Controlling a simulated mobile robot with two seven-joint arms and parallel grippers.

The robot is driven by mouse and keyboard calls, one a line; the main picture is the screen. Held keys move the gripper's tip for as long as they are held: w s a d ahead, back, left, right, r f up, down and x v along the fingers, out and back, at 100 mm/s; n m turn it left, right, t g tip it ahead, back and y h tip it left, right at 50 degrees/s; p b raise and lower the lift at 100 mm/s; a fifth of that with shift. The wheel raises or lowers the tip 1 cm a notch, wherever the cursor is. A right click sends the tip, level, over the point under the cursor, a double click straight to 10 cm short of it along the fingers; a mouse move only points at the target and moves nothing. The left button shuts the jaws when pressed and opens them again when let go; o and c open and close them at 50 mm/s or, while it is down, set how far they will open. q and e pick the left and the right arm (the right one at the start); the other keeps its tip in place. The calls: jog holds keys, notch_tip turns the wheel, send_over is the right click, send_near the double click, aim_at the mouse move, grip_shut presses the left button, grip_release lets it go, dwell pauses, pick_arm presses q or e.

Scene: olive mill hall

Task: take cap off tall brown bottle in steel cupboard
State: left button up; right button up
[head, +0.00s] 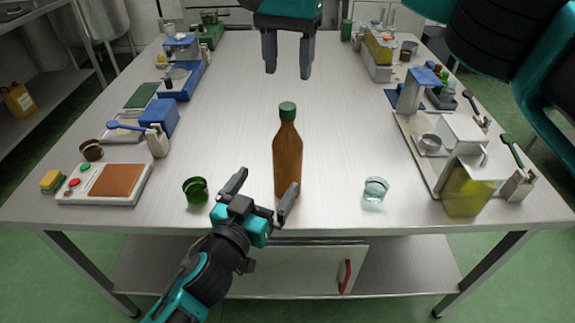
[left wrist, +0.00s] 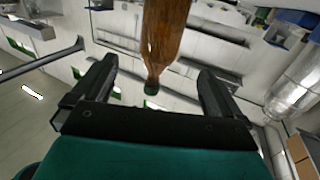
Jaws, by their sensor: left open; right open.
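A tall brown bottle (head: 287,160) with a green cap (head: 287,110) stands upright on the steel table, near its front edge. My left gripper (head: 265,187) is open beside the lower part of the bottle, one finger overlapping it in the head view. In the left wrist view the bottle (left wrist: 165,35) and its cap (left wrist: 151,87) show upside down between the open fingers (left wrist: 158,70); no contact is visible. My right gripper (head: 288,72) is open and empty, pointing down beyond the bottle. A cupboard door (head: 315,268) with a red handle (head: 346,275) shows below the tabletop.
A green glass (head: 195,190) stands left of the bottle and a clear glass (head: 375,190) right of it. A control panel (head: 105,183) lies at front left, and an oil-filled container (head: 468,195) stands at front right. The table's middle (head: 235,90) is clear; equipment lines both sides.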

aim_at(281, 161)
pick_arm(q)
jog(key=x, duration=1)
jog(key=shift+w+d, duration=0.15)
jog(key=shift+w, duration=0.25)
jog(key=shift+c, duration=0.5)
